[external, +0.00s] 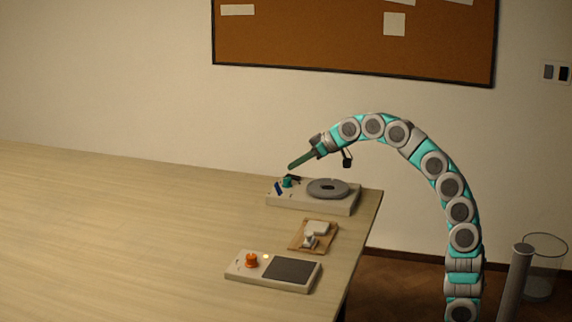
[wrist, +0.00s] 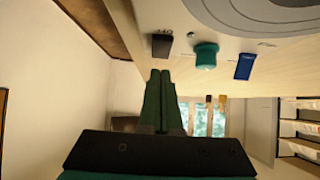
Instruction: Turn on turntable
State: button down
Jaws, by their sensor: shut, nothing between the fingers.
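The turntable (external: 312,204) is a pale box with a grey round platter (external: 328,188), at the table's far right. In the external view, a teal knob (external: 287,182) and a blue switch (external: 278,188) are at its left end. In the wrist view, the platter (wrist: 270,14), a black switch (wrist: 162,46), the teal knob (wrist: 206,56) and the blue switch (wrist: 245,66) show along the top. My gripper (external: 291,167) is shut and empty, just above the controls. In the wrist view, its fingertips (wrist: 160,74) point at the black switch, seemingly with a small gap.
A wooden tray (external: 298,246) with small pale items lies in front of the turntable. Nearer stands a pale device (external: 272,281) with an orange knob (external: 251,260), a lit lamp and a dark plate (external: 292,270). The table's left side is clear. A wire bin (external: 542,268) stands right.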

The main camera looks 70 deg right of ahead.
jog(key=shift+f, duration=0.7)
jog(key=shift+w, duration=0.1)
jog(key=shift+w+f+b, duration=0.15)
jog(key=shift+f+b, duration=0.2)
jog(key=shift+f, duration=0.1)
jog(key=shift+r, duration=0.1)
jog(key=shift+w, duration=0.2)
jog(key=shift+w+r+p, duration=0.2)
jog(key=shift+w+p, duration=0.25)
jog(key=shift+w, duration=0.2)
